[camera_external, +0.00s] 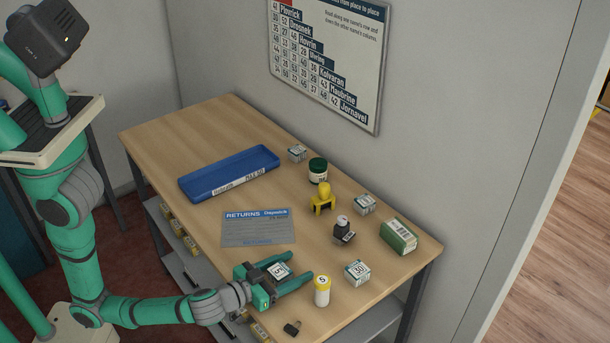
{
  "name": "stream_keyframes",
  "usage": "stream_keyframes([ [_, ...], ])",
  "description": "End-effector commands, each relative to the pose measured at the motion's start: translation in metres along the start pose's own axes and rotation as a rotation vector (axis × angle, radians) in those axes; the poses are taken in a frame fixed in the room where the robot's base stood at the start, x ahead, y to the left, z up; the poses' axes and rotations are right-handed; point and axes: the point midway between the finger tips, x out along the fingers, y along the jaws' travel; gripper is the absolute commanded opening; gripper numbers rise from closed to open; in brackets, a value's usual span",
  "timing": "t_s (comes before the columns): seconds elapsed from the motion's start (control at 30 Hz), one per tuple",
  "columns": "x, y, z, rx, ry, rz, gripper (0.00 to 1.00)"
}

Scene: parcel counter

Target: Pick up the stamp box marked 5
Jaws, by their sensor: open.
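My gripper (301,265) is open low over the front of the counter, its fingers pointing right. A small white stamp box (279,271) sits between the fingers, nearer the palm. Its top label seems to show a 5, but it is small and turned, so I cannot be sure. I cannot tell whether the fingers touch it. Another stamp box (357,272), apparently marked 50, stands to the right. Two more small boxes stand farther back, one by the blue tray (297,153) and one near the green carton (364,204); their marks are unreadable.
A yellow-capped white cylinder (322,291) stands just right of the fingertips. A small dark object (292,328) lies at the front edge. A dark stamp (343,231), yellow holder (323,201), green-lidded jar (318,170), green carton (398,236), blue tray (229,174) and returns card (257,228) lie behind.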

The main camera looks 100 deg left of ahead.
Motion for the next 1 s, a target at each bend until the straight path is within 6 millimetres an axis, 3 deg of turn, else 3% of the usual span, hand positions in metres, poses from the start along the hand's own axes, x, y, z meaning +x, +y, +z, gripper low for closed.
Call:
stream_keyframes([
  [0.07,0.0,0.0,0.0,0.0,0.0,0.0,0.58],
  [0.2,0.0,0.0,0.0,0.0,0.0,0.0,0.25],
  [0.27,0.0,0.0,0.0,0.0,0.0,0.0,0.15],
  [0.63,-0.001,0.0,-0.008,-0.002,0.001,-0.001,0.15],
  [1.0,-0.011,0.0,-0.073,-0.005,0.004,0.0,0.14],
])
